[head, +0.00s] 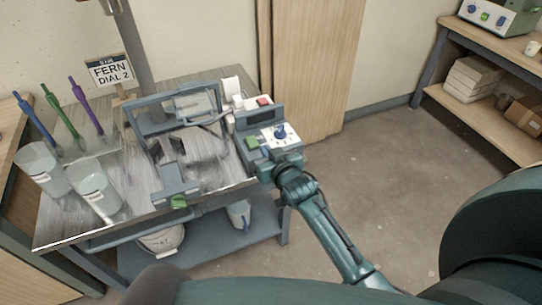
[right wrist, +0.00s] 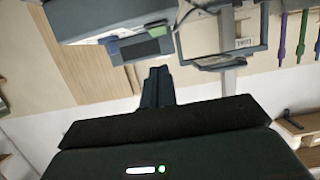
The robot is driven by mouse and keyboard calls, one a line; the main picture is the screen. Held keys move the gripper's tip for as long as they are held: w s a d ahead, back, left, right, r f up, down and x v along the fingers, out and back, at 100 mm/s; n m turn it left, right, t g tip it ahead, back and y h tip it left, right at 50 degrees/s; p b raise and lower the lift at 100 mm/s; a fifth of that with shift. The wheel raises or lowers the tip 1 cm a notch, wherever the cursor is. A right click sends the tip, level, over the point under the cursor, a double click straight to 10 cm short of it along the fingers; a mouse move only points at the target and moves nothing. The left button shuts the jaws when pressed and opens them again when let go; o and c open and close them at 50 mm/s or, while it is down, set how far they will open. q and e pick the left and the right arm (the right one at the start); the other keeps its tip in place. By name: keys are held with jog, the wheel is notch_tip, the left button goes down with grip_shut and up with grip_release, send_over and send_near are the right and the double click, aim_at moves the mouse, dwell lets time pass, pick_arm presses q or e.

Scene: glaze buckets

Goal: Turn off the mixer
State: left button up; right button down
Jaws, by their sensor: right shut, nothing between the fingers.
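The mixer's control box (head: 256,124) stands at the right end of the cart top. Its face has a dark display, a green button (head: 252,142), and a white panel with a blue dial (head: 280,132). A red button (head: 263,101) is at its back. The mixer's grey frame (head: 133,142) stands left of the box. My right gripper (head: 268,168) is shut and empty, close in front of the box's lower edge; I cannot tell whether it touches. In the right wrist view its closed fingers (right wrist: 158,73) point toward the box (right wrist: 140,22). My left gripper is not in view.
A sign reading "FERN DIAL 2" (head: 110,73) stands at the back of the cart. Two labelled buckets (head: 97,188) and several coloured sticks are at the left. A bucket (head: 161,240) is on the cart's lower shelf. A second control box (head: 497,14) is on the right shelf. Floor between is clear.

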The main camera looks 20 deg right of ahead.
jog(key=shift+f+v, duration=0.2)
jog(key=shift+v, duration=1.1)
jog(key=s+a+f+n+g+y+p, duration=0.1)
jog(key=s+a+f+g, duration=0.1)
jog(key=s, duration=0.9)
jog(key=s+a+f+n+g+y+p, duration=0.1)
jog(key=s+a+f+g, duration=0.1)
jog(key=s, duration=1)
jog(key=shift+a+f+n+y, duration=0.3)
jog(key=shift+a+f+y, duration=0.1)
jog(key=shift+a, duration=0.4)
